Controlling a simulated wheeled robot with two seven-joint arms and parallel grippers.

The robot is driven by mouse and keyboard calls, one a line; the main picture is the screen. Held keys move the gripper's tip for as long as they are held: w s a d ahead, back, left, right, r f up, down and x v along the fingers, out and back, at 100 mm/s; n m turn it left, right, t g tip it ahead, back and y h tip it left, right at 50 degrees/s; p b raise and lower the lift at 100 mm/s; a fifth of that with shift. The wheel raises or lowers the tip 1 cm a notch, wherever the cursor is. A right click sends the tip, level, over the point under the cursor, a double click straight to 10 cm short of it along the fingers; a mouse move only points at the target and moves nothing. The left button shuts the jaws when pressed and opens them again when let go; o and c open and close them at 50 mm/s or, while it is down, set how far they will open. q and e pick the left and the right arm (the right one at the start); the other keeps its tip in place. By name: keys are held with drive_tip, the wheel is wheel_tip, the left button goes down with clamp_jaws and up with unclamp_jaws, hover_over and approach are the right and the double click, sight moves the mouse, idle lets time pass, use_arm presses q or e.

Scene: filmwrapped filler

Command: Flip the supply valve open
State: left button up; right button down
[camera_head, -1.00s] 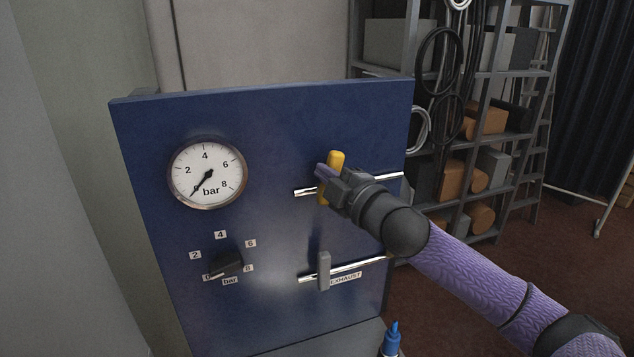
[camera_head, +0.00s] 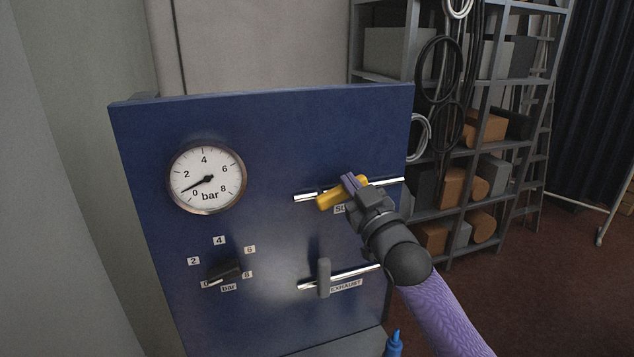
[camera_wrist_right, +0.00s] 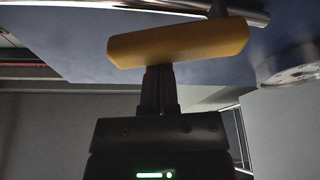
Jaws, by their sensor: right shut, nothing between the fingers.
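The yellow supply valve handle (camera_head: 336,195) sits on the upper chrome pipe (camera_head: 306,197) of the blue panel. It lies tilted, much closer to the pipe's line than to upright. My right gripper (camera_head: 352,182) is shut and empty, its fingertips against or right beside the handle's right part, which they partly hide. In the right wrist view the yellow handle (camera_wrist_right: 178,42) spans across just ahead of my closed fingertips (camera_wrist_right: 158,72). The supply label (camera_head: 341,209) is mostly covered. My left gripper is not in view.
The blue panel (camera_head: 270,130) carries a round pressure gauge (camera_head: 207,178), a black regulator knob (camera_head: 224,270) and a grey exhaust handle (camera_head: 323,278), upright on the lower pipe. A blue bottle (camera_head: 394,343) stands below right. A loaded shelf (camera_head: 480,90) stands behind.

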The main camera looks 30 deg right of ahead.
drive_tip(key=shift+s+d+f+m+h+p, duration=0.15)
drive_tip(key=shift+f+m+h, duration=0.15)
drive_tip(key=shift+m, duration=0.55)
drive_tip(key=shift+w+d+f+m+h+p, duration=0.2)
drive_tip(key=shift+m+h, duration=0.25)
drive_tip(key=shift+m, duration=0.45)
drive_tip(key=shift+s+d+f+m+h, duration=0.15)
drive_tip(key=shift+f+m+h, duration=0.2)
drive_tip(key=shift+m, duration=0.5)
wheel_tip(320, 180, up, 5)
drive_tip(key=p, duration=0.4)
drive_tip(key=shift+a+f, duration=0.1)
drive_tip(key=shift+f, duration=0.05)
drive_tip(key=b+v, duration=0.3)
drive_tip(key=v, duration=0.7)
drive_tip(key=shift+f, duration=0.25)
